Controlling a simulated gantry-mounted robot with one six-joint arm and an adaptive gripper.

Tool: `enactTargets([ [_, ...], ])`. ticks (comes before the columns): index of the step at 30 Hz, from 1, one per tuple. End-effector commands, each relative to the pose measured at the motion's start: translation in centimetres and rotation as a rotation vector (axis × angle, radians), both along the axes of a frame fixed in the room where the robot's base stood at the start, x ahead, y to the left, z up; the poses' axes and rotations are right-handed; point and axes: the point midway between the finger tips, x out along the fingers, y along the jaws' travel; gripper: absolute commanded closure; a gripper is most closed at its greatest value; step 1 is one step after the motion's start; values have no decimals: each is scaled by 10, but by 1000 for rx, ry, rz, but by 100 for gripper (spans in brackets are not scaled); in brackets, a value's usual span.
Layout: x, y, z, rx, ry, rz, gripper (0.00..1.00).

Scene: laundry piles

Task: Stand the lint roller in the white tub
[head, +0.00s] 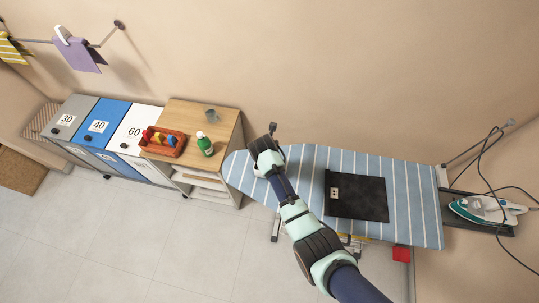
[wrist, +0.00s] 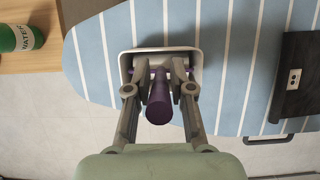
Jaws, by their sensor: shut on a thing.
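The lint roller (wrist: 158,105) is purple. In the wrist view its handle end points toward the camera, between my fingers. My gripper (wrist: 160,76) is shut on it; in the head view my gripper (head: 263,152) is over the left end of the ironing board. The white tub (wrist: 193,57) lies directly behind the roller and fingertips in the wrist view, on the striped board. The roller's far end is hidden, so I cannot tell whether it touches the tub's floor.
The striped ironing board (head: 310,165) bears a black folded cloth (head: 370,199) to the right. A green bottle (head: 205,144) and a red-brown tray (head: 163,142) of coloured things stand on the wooden cabinet (head: 190,118) to the left. An iron (head: 485,209) rests at the far right.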

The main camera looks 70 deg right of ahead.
Motion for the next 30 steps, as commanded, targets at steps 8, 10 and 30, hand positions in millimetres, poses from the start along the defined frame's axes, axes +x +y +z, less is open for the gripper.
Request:
enactTargets([
  [8,0,0,-1,-1,0,0,100],
  [10,0,0,-1,-1,-1,0,100],
  [30,0,0,-7,-1,0,0,100],
])
